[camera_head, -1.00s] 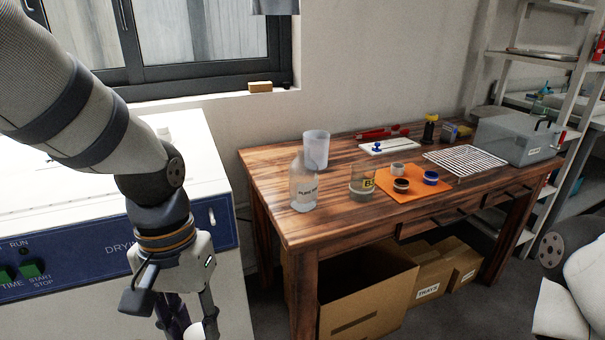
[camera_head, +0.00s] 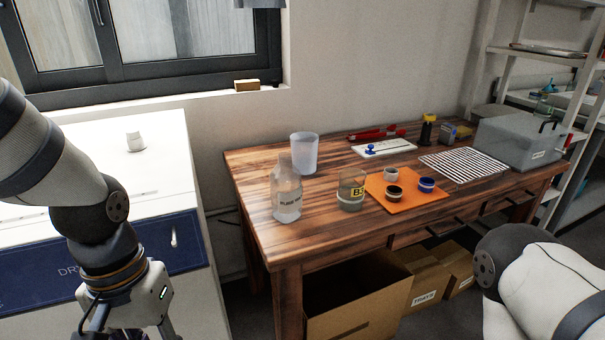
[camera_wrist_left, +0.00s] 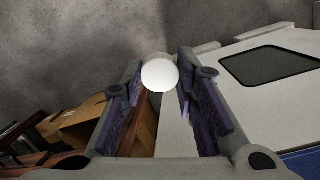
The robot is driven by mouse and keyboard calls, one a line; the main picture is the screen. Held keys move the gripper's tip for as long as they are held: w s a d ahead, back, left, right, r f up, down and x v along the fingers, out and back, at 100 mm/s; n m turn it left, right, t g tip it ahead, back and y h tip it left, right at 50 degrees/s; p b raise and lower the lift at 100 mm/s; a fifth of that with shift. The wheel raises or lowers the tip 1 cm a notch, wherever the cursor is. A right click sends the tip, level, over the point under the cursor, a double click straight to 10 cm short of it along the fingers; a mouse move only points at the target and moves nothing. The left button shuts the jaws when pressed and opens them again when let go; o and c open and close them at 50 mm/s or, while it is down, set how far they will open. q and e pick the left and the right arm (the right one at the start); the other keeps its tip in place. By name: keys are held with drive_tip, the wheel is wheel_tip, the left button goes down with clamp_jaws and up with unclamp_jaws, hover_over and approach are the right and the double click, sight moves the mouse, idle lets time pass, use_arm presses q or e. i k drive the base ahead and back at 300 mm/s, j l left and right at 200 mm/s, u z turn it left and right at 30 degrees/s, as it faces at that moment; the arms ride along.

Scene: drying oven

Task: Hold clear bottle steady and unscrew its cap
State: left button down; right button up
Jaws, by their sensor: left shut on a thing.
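The clear bottle (camera_head: 286,190) with a printed label stands upright on the left part of the wooden table in the head view. Its neck looks bare. My left gripper (camera_wrist_left: 160,84) is shut on a round white piece (camera_wrist_left: 160,74), which looks like a cap, held between its purple-padded fingertips. In the head view its fingertips are cut off by the bottom edge; the gripper is left of the table, in front of the oven and apart from the bottle. My right arm shows at the lower right, but its gripper is out of view.
A frosted cup (camera_head: 304,153) stands behind the bottle and a B3 beaker (camera_head: 351,190) to its right. An orange mat (camera_head: 405,207) holds small containers. A wire rack (camera_head: 462,163) and grey box (camera_head: 520,141) lie further right. The drying oven (camera_head: 60,235) stands left; an open carton (camera_head: 345,315) is below.

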sight(285, 179)
drive_tip(key=i+l, duration=0.25)
drive_tip(key=i, duration=0.15)
drive_tip(key=i+l, duration=0.25)
drive_tip(key=i, duration=0.6)
drive_tip(key=j+z, duration=0.05)
